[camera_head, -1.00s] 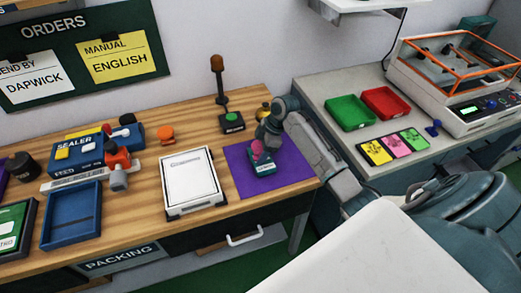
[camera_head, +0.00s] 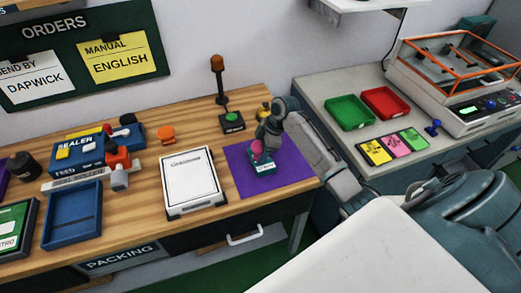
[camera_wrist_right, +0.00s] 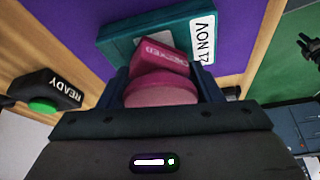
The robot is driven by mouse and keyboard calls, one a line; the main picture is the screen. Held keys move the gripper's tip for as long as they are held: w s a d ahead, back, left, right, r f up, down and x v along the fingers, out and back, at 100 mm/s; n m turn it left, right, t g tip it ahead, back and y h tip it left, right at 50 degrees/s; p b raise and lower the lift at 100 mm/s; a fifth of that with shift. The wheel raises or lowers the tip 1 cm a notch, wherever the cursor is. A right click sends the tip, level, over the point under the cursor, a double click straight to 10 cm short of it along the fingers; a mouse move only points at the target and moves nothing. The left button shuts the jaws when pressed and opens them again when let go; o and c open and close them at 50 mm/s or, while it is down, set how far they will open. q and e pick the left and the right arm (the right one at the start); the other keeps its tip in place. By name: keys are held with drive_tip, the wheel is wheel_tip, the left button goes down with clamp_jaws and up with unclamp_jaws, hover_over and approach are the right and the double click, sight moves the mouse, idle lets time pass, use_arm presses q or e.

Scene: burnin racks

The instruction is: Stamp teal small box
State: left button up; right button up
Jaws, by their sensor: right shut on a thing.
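The teal small box (camera_head: 263,168) with a white label lies on the purple mat (camera_head: 295,168) at the right end of the wooden table. My right gripper (camera_head: 262,148) is shut on a pink stamp (camera_head: 257,155) directly above the box. In the right wrist view, the stamp (camera_wrist_right: 160,92) sits between the fingers of the gripper (camera_wrist_right: 168,98), and its lettered part overlaps the teal box (camera_wrist_right: 120,48). I cannot tell whether it touches the box. My left gripper is not in view.
A white framed panel (camera_head: 190,183) lies left of the mat. Behind the mat stands a green button (camera_head: 231,117), marked READY in the wrist view. A blue tray (camera_head: 73,215) and a sealer (camera_head: 95,150) are further left. Green and red trays (camera_head: 350,111) stand on the side counter.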

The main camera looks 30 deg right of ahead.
drive_tip(key=shift+f, duration=0.1)
wheel_tip(320, 180, up, 7)
drive_tip(key=p, duration=0.6)
drive_tip(key=shift+p, duration=0.4)
idle(0.5)
